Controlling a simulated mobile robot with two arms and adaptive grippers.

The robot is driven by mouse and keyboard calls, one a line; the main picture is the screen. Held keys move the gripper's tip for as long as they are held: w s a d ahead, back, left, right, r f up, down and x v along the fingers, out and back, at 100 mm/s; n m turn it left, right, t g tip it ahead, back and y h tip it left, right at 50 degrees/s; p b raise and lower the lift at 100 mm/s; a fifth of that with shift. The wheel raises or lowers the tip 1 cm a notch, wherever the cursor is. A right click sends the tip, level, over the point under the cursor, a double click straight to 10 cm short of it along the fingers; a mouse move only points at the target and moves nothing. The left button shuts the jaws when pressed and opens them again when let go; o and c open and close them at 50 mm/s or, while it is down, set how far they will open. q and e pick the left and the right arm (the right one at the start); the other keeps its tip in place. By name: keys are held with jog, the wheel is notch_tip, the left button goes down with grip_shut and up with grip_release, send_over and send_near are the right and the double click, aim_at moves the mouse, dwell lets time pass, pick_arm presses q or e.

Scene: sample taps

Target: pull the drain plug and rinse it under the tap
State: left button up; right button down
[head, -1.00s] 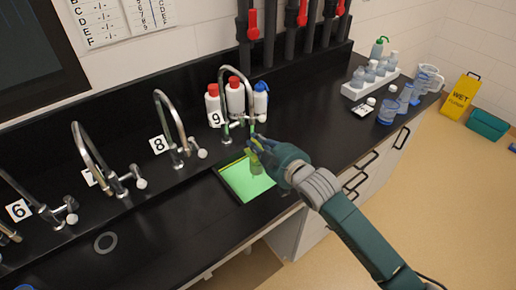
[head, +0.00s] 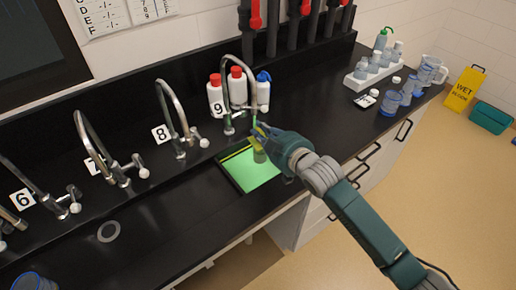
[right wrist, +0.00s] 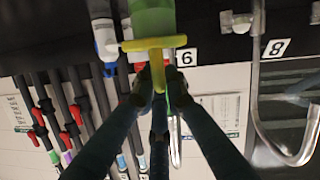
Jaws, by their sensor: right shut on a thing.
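The drain plug has a yellow T-shaped handle (right wrist: 153,44), and in the right wrist view it sits between the fingertips. My right gripper (head: 262,134) is shut on it and holds it above the sink, close to tap 9. The plug's yellow-green lower part (head: 259,154) hangs below the fingers. Tap 9 (head: 249,72) arches over this spot, with a thin green stream under its spout. The stream also shows behind the fingers in the right wrist view. I cannot tell whether it touches the plug. The sink (head: 235,182) holds bright green liquid. My left gripper is out of view.
Taps 8 (head: 180,112) and 7 (head: 92,145) stand left along the black counter. Red-capped and blue-capped bottles (head: 238,88) stand right behind tap 9. A white rack of bottles (head: 368,76) is at the far right.

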jog(key=shift+d, duration=0.3)
jog(key=shift+a+r, duration=0.1)
jog(key=shift+a, duration=0.55)
jog(key=shift+d+p, duration=0.1)
jog(key=shift+p, duration=0.2)
jog(key=shift+d, duration=0.55)
jog(key=shift+a, duration=0.2)
jog(key=shift+a+p, duration=0.4)
jog(key=shift+a, duration=0.05)
jog(key=shift+s, duration=0.1)
